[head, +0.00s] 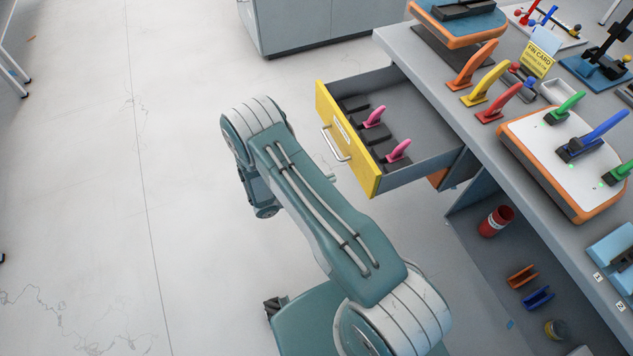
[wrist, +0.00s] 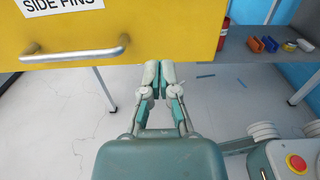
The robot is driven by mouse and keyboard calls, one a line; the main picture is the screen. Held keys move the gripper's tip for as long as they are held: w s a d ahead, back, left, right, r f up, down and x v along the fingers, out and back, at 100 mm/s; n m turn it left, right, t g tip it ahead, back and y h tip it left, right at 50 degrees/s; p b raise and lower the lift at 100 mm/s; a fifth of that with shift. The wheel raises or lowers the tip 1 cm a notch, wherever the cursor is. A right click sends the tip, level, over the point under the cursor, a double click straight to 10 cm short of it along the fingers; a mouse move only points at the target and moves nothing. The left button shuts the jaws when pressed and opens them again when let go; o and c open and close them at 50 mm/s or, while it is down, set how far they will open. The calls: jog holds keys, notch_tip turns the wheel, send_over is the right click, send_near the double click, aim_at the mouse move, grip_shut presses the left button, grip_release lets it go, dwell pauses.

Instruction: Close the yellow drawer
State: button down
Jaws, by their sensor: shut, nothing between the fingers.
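The yellow drawer (head: 347,139) stands pulled out from the grey workbench in the head view, with its yellow front facing left. Pink fins in dark holders lie inside it. Its silver handle (head: 335,143) is on the front; in the wrist view the handle (wrist: 76,50) is at the upper left, under a "SIDE PINS" label. My gripper (wrist: 159,66) is shut and empty, just below the front's lower edge in the picture and right of the handle. I cannot tell whether it touches the drawer.
The workbench top (head: 415,58) holds orange, yellow and red fins and a white-orange board (head: 545,170). A shelf below holds a red can (head: 496,221) and small clips. A grey cabinet (head: 310,25) stands at the back.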

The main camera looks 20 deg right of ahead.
send_near(393, 156)
jog(key=a, duration=0.4)
jog(key=shift+s+a+r, duration=0.1)
jog(key=d, duration=1.9)
jog(key=w+d, duration=0.1)
jog(key=d, duration=0.9)
jog(key=shift+d, duration=0.15)
jog(key=shift+r, duration=0.1)
jog(key=shift+d, duration=0.15)
jog(key=shift+w+a, duration=0.1)
jog(key=shift+a, duration=0.15)
jog(key=a, duration=1.3)
jog(key=shift+s+a, duration=0.3)
jog(key=shift+a, duration=0.1)
